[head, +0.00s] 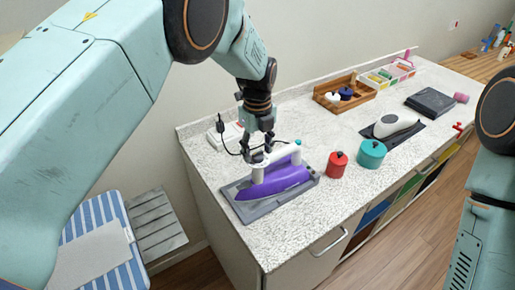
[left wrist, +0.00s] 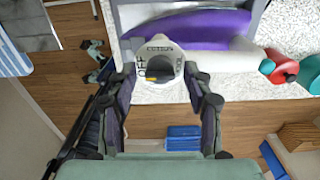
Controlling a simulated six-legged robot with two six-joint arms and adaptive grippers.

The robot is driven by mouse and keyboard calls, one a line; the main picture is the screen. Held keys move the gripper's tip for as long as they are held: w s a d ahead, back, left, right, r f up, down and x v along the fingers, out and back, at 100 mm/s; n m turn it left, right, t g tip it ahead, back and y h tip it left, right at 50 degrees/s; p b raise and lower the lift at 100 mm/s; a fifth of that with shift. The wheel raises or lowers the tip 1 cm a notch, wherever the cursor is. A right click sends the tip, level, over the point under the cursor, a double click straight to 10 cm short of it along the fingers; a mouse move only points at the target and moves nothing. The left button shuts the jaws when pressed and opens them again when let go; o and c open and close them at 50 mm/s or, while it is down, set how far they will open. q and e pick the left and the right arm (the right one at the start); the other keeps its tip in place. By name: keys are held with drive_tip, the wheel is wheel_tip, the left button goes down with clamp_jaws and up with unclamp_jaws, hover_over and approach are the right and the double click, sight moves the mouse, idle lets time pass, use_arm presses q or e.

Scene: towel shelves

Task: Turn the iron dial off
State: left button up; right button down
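The iron (head: 275,184) has a purple body and a white handle, and lies on a grey tray (head: 243,211) on the speckled counter. In the left wrist view its purple body (left wrist: 200,28) runs along the top. The iron's dial (left wrist: 160,66) is a white round face with a dark knob and an orange mark. The letters OFF show at its lower left. My left gripper (head: 257,150) is over the handle's rear end. In the left wrist view its fingers (left wrist: 160,80) are apart, one on each side of the dial. Whether they touch it is unclear. My right gripper is out of view.
A red canister (head: 337,165) and a teal canister (head: 371,154) stand to the right of the iron. A power strip with a black plug (head: 221,126) is behind it. A wooden tray (head: 343,94) stands farther back. A striped ironing board (head: 100,235) is at lower left.

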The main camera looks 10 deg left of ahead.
sight(258, 152)
use_arm(q)
drive_tip(key=shift+w+r, duration=0.1)
drive_tip(key=shift+r, duration=0.35)
wheel_tip(258, 152, up, 11)
idle(0.3)
idle(0.3)
